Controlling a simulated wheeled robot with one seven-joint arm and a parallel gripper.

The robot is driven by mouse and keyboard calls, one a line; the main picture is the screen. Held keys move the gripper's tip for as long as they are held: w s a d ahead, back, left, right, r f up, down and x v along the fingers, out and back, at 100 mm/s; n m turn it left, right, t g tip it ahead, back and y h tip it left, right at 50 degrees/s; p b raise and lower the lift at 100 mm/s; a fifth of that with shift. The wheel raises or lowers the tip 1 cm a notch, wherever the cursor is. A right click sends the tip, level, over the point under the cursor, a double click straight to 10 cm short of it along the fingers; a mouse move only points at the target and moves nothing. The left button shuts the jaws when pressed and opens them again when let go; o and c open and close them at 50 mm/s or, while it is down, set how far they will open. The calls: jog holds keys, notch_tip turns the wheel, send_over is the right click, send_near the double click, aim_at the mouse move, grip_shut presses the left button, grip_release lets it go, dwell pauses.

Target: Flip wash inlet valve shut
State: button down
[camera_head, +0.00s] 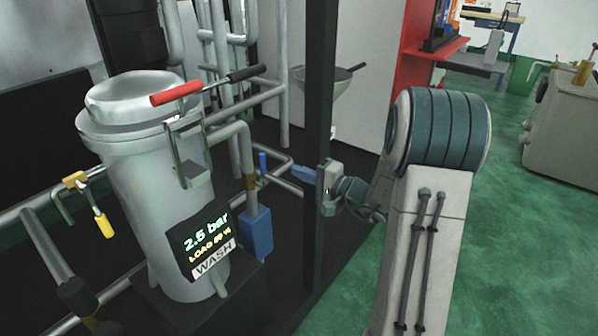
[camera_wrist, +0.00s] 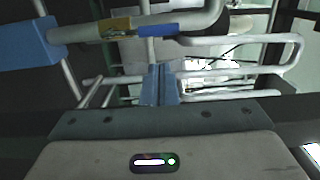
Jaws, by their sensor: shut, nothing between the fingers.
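The wash vessel (camera_head: 150,180) is a grey cylinder with a sign (camera_head: 208,245) reading "2.5 bar" and "WASH". To its right a pipe bends down through a brass valve body (camera_head: 250,183) into a blue box (camera_head: 257,235). In the wrist view the brass body (camera_wrist: 115,27), blue lever (camera_wrist: 157,30) and blue box (camera_wrist: 25,42) show near the top. My gripper (camera_head: 295,171) is to the right of the lever, apart from it in the head view. Its blue fingers (camera_wrist: 160,85) are together and empty.
A dark post (camera_head: 319,130) stands close by my gripper. A red-handled lever (camera_head: 176,93) crosses the vessel's top, and a yellow-handled valve (camera_head: 103,222) is at left. Grey pipes (camera_head: 285,105) crowd behind. Green floor (camera_head: 500,240) is open at right.

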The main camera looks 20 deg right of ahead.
aim_at(263, 172)
jog(key=x, duration=0.7)
jog(key=shift+w+a+b, duration=0.25)
jog(key=shift+w+b, duration=0.05)
jog(key=shift+d+f+b, duration=0.1)
jog(key=shift+b, duration=0.3)
